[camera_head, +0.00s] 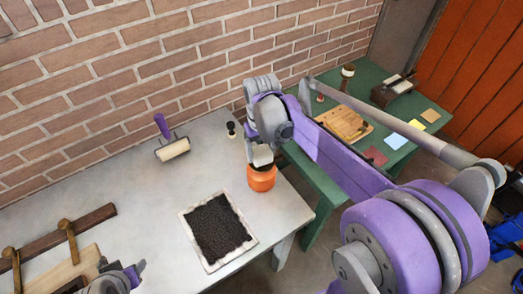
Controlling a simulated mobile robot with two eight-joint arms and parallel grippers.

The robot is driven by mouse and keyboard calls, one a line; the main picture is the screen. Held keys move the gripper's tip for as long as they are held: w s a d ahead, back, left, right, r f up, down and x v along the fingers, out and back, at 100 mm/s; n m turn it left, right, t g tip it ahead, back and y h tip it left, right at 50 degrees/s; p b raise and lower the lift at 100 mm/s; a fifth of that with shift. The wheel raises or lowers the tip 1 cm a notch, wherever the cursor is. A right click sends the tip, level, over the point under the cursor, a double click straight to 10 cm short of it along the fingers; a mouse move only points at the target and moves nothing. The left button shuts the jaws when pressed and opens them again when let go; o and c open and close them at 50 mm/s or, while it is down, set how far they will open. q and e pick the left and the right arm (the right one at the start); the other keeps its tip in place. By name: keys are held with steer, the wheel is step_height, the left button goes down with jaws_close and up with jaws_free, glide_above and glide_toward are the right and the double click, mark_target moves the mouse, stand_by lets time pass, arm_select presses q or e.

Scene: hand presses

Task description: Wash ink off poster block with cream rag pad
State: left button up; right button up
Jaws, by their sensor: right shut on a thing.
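My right gripper (258,145) is shut on a cream pad (262,155), which looks like the rag pad. It holds the pad at the mouth of an orange pot (262,180) near the right edge of the grey table; whether the pad dips inside is hidden. A square with a black, inky face and pale rim (191,230) lies flat at the table's front; I cannot tell for sure if it is the poster block. My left gripper (118,279) shows partly at the bottom left, over a wooden board (72,268); its fingers are unclear.
A roller with a purple handle (172,145) lies near the brick wall. A small dark-and-white item (231,130) stands behind the pot. Wooden bars with brass clamps (68,230) are at the left. A green table (310,172) at right holds a wooden board (344,123) and coloured cards.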

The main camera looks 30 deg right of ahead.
mark_target(262, 151)
arm_select(q)
steer(key=shift+s+f, duration=0.25)
steer(key=shift+f, duration=0.2)
arm_select(e)
steer(key=shift+s+f, duration=0.1)
steer(key=shift+f, duration=0.4)
stand_by(0.8)
steer(key=shift+r+p, duration=1.3)
steer(key=shift+r, duration=2.35)
arm_select(q)
steer(key=w+r, duration=0.2)
steer(key=r, duration=0.2)
steer(key=shift+w+r, duration=0.35)
steer(key=shift+w, duration=0.05)
arm_select(e)
steer(key=shift+f, duration=0.1)
arm_select(q)
steer(key=shift+s, duration=0.15)
steer(key=shift+d, duration=0.1)
